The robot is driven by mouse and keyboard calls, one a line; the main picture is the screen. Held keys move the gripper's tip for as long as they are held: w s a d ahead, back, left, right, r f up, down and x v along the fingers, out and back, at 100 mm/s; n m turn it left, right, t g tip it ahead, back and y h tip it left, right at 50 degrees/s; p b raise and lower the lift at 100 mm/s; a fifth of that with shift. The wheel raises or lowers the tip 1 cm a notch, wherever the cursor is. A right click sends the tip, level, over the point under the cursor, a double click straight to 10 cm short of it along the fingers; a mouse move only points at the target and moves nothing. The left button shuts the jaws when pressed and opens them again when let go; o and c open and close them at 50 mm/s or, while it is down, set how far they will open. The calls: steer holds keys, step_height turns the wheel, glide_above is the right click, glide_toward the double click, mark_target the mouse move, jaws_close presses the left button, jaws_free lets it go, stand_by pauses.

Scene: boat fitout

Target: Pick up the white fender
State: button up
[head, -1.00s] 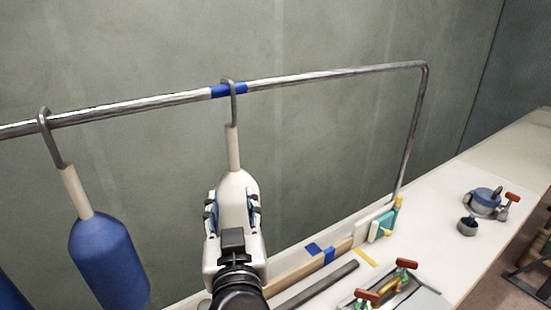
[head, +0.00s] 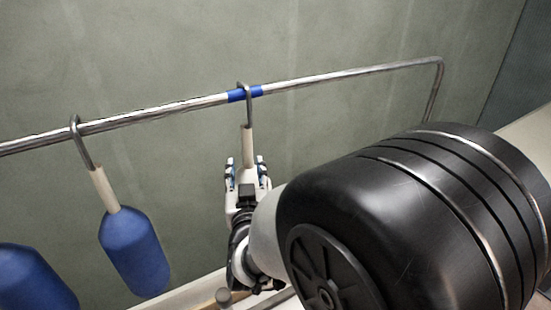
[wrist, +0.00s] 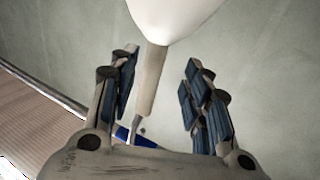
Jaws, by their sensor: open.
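The white fender (wrist: 175,14) hangs by its beige neck (head: 247,148) and a grey hook from the metal rail (head: 330,78), at the blue tape mark. In the head view my gripper (head: 247,166) hides most of its white body. In the wrist view the body is at the top edge and the neck comes down from it between the fingers of my gripper (wrist: 160,64). The fingers are open, one on each side of the neck, with visible gaps. I cannot tell how deep the neck sits between them.
A blue fender (head: 134,250) hangs from the rail to the left, and another blue fender (head: 35,280) is at the lower left. My large black arm joint hides most of the bench. The wall (head: 340,130) stands behind the rail.

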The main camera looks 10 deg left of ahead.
mark_target(249, 163)
steer(key=x, duration=0.5)
steer(key=shift+w+d+f+b, duration=0.1)
steer(key=shift+d+f+b, duration=0.15)
steer(key=shift+d+b, duration=0.15)
steer(key=shift+w+a, duration=0.15)
steer(key=shift+w, duration=0.15)
steer(key=c, duration=0.8)
jaws_close()
steer(key=shift+s+f, duration=0.1)
